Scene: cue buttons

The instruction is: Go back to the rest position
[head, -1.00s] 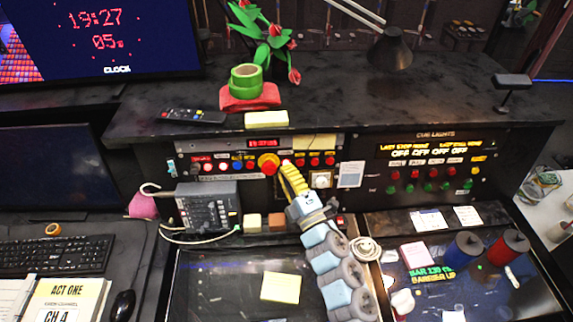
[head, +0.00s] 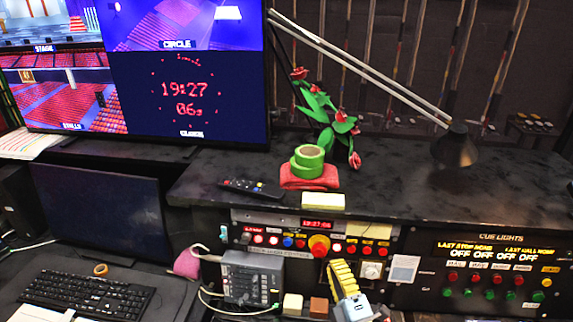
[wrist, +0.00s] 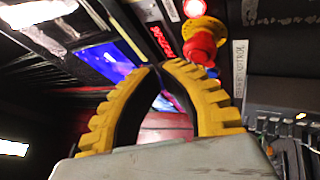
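My gripper (head: 341,264) has yellow ribbed fingers and is in front of the desk panel, below and right of the big red button in the head view. In the wrist view the fingers (wrist: 160,66) curve together with their tips about touching, and nothing shows held between them. The big red button (head: 319,246) sits in a yellow collar on the button panel; it also shows in the wrist view (wrist: 200,48), beyond the fingertips and apart from them. Most of my arm is below the head view.
A cue lights panel (head: 480,275) is at right. On the shelf above are green tape rolls (head: 308,160), a remote (head: 253,188), a plant (head: 325,118) and a black lamp (head: 455,147).

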